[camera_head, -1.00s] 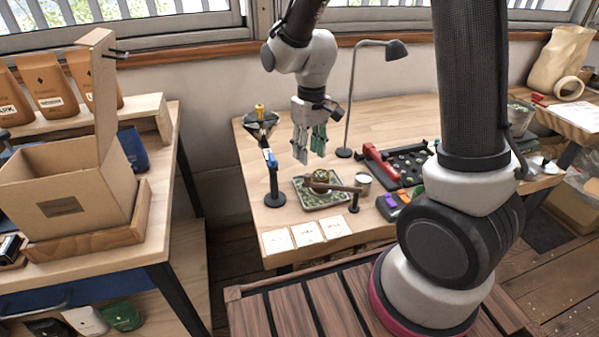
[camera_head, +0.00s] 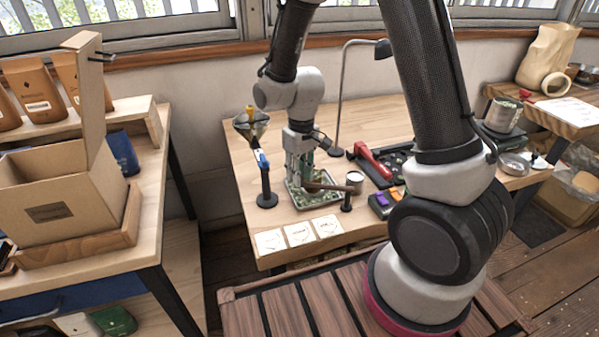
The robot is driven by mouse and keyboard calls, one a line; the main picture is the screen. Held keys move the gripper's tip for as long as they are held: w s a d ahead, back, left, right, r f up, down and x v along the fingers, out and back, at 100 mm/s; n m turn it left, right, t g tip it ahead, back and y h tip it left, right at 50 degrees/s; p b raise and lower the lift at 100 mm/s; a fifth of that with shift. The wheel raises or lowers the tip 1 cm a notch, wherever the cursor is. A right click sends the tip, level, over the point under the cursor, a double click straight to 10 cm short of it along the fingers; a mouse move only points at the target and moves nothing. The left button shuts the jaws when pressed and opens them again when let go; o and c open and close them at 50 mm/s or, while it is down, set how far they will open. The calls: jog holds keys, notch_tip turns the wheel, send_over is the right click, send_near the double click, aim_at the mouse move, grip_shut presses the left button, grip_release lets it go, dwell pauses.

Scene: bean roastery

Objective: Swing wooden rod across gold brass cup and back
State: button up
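The wooden rod (camera_head: 332,187) lies roughly level on a short black post (camera_head: 347,202) on the wooden table. Its left part reaches over a shallow tray (camera_head: 302,207) and comes close to my gripper (camera_head: 298,177). My gripper points down over the tray, with its fingertips low beside the rod's left end. I cannot tell whether the fingers touch the rod, or how far apart they are. The gold brass cup is not clearly visible now; my gripper covers the part of the tray where a rounded gold-green object showed earlier.
A small tin (camera_head: 354,179) stands right behind the rod. A black stand with a blue clip (camera_head: 265,185) is left of the tray. White cards (camera_head: 299,234) lie in front. A red-handled device (camera_head: 374,163) and a tall lamp (camera_head: 340,100) are behind to the right.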

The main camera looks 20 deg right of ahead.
grip_shut()
jog(key=shift+w, duration=0.1)
jog(key=w+d+m, duration=0.7)
jog(key=d+m, duration=0.6)
jog(key=shift+w, duration=0.15)
dwell(0.3)
jog(key=shift+d+t, duration=0.15)
jog(key=shift+t, duration=0.15)
jog(key=o, duration=0.6)
grip_release()
